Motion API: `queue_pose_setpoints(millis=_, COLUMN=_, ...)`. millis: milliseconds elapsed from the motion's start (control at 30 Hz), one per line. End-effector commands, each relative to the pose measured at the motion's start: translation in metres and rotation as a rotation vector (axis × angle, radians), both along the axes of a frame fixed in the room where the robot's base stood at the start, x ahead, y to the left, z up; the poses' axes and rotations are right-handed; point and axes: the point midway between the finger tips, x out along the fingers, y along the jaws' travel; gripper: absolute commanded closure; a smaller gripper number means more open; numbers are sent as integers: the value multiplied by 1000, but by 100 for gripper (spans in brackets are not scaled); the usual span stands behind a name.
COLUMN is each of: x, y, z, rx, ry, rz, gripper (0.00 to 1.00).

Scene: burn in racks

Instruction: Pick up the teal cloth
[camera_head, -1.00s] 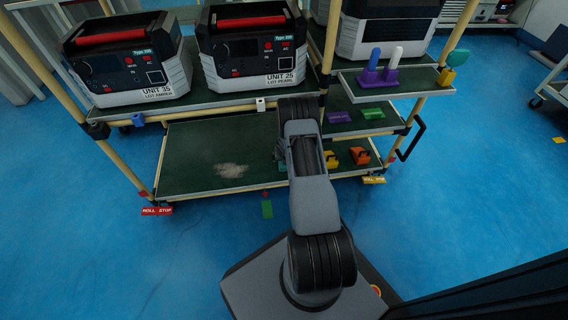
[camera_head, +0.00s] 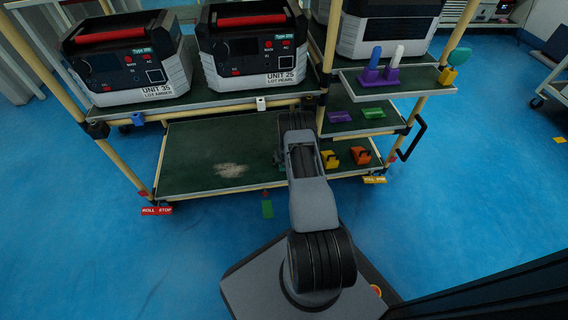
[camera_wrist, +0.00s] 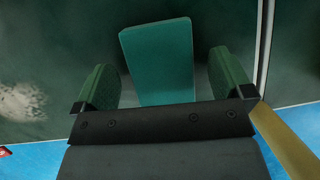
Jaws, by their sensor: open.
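The teal cloth (camera_wrist: 158,55) is a flat, folded-looking rectangle on the dark green surface in the wrist view. My gripper (camera_wrist: 163,75) is open, with one green-padded finger on each side of the cloth and a visible gap on both sides. The cloth's near end is hidden behind the dark gripper bar. In the head view, my arm hides the gripper and most of the cloth's area on the lower shelf.
The lower shelf (camera_head: 195,175) has a pale dusty patch (camera_head: 231,170) left of my arm. Yellow (camera_head: 329,159) and orange (camera_head: 360,155) items sit to the right. An upper shelf with boxy units (camera_head: 255,50) overhangs it. A pale post (camera_wrist: 285,140) stands near the right finger.

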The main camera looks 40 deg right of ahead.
Motion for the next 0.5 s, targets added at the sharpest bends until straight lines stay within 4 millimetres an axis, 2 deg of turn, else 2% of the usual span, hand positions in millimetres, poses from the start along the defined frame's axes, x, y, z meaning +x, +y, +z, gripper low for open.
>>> queue_pose_setpoints(millis=500, x=0, y=1, z=-4, rx=0, ry=0, rz=0, gripper=3)
